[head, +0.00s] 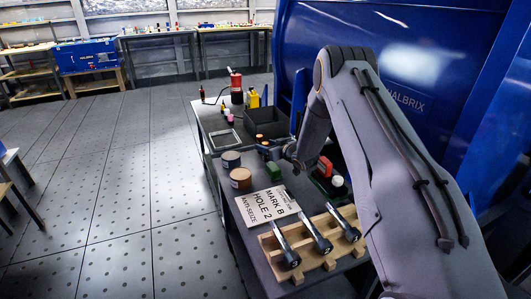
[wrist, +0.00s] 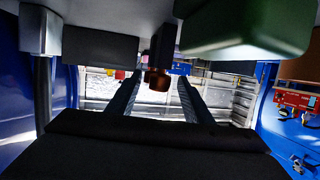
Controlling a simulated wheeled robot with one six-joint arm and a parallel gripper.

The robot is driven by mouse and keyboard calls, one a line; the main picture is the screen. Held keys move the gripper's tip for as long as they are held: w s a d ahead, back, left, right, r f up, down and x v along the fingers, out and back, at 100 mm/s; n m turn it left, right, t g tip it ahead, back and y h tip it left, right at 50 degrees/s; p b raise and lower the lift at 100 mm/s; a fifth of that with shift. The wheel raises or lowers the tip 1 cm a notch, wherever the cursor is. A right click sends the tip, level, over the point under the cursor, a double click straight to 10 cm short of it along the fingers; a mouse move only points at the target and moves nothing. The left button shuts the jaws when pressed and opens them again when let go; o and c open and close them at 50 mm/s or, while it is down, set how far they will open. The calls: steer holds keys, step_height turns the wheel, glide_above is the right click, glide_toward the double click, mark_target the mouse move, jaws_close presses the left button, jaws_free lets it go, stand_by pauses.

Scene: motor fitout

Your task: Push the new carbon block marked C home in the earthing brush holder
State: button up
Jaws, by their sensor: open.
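My gripper (head: 282,152) is at the far end of my arm, low over the bench, beside a green block (head: 274,171). In the wrist view the two dark fingers of my gripper (wrist: 159,88) stand apart. A dark piece with a copper-coloured end (wrist: 158,82) shows between or beyond them; I cannot tell whether it touches either finger. A large green body (wrist: 250,30) fills the upper right of the wrist view. I cannot make out a mark C on any block, and I cannot identify the earthing brush holder for certain.
The bench (head: 241,230) carries two round tins (head: 240,178), a card reading MARK B HOLE 2 (head: 268,206), a wooden rack (head: 318,260) with three tools, a dark bin (head: 266,123) and a red part (head: 324,167). A big blue housing (head: 425,60) stands behind.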

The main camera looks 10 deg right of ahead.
steer(key=shift+w+a+f, duration=0.15)
steer(key=shift+w+f, duration=0.05)
steer(key=shift+w, duration=0.3)
jaws_close()
